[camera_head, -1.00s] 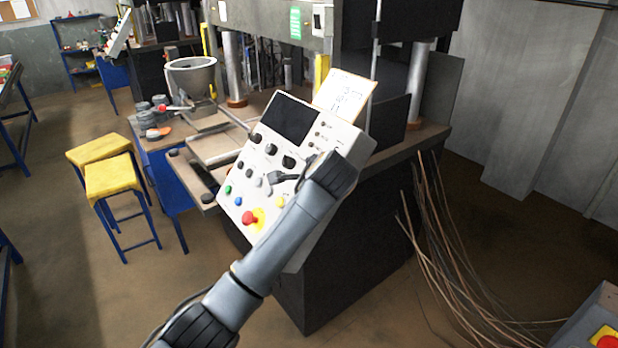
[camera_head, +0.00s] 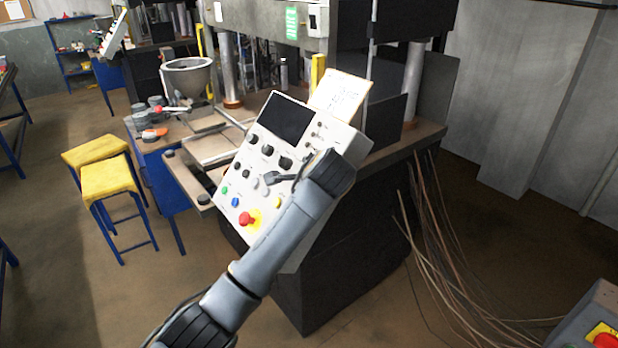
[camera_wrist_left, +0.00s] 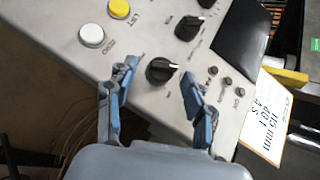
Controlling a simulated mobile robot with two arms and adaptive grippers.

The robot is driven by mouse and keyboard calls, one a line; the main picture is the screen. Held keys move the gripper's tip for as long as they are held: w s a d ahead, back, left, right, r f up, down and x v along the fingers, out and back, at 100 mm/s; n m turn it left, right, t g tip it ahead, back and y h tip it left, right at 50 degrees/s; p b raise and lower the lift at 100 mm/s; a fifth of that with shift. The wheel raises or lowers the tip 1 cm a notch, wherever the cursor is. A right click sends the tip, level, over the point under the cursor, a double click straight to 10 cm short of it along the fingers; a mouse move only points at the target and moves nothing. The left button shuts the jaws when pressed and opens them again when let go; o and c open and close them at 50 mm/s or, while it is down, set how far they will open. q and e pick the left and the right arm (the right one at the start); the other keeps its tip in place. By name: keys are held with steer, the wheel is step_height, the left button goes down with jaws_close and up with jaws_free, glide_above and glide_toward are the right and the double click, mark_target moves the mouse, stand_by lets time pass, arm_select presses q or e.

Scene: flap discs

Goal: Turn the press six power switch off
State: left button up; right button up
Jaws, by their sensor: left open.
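The press control panel (camera_head: 262,150) is a tilted pale box with a dark screen, knobs and coloured buttons. My left gripper (camera_head: 277,180) is at its right side. In the left wrist view my left gripper (camera_wrist_left: 158,78) is open, with a blue-grey finger on each side of a black rotary knob (camera_wrist_left: 160,70). The knob has a white pointer mark to the right. I see no clear contact between fingers and knob. Its small labels are too blurred to tell whether it is the power switch. My wrist hides part of the panel in the head view. My right gripper is not in view.
A red emergency button (camera_head: 246,218) sits low on the panel. A paper card (camera_head: 340,92) stands at its top edge. Loose cables (camera_head: 425,250) hang at the right. Yellow stools (camera_head: 108,180) stand at the left. A white button (camera_wrist_left: 91,35) is near the left finger.

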arm_select(q)
steer(key=v, duration=1.1)
steer(key=shift+s, duration=0.25)
